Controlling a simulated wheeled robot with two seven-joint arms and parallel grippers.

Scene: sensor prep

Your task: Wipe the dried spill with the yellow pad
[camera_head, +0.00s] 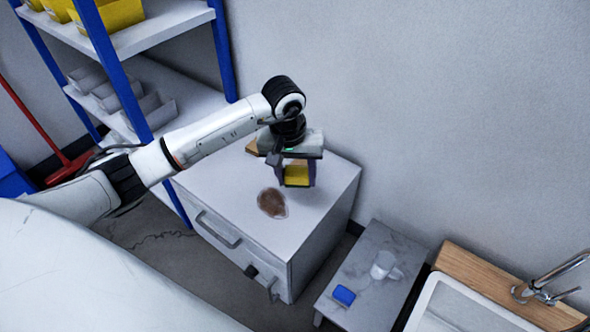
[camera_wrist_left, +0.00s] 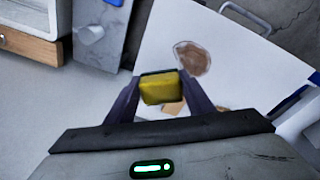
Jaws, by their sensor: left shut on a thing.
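The dried spill (camera_head: 272,203) is a brown patch on the white top of the cabinet (camera_head: 220,197). It also shows in the left wrist view (camera_wrist_left: 192,58), just beyond the pad. My left gripper (camera_head: 297,180) is shut on the yellow pad (camera_head: 297,173), above the cabinet top and to the back right of the spill in the head view. In the left wrist view the pad (camera_wrist_left: 160,88) sits between the two dark fingers. I cannot tell whether the pad touches the top. My right gripper is in neither view.
A wooden item (camera_head: 252,146) lies on the cabinet's back part, partly behind my gripper. A grey side table (camera_head: 365,265) holds a white mug (camera_head: 383,264) and a blue sponge-like block (camera_head: 343,295). A sink (camera_head: 455,305) stands at right, and a blue-posted shelf (camera_head: 165,38) at left.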

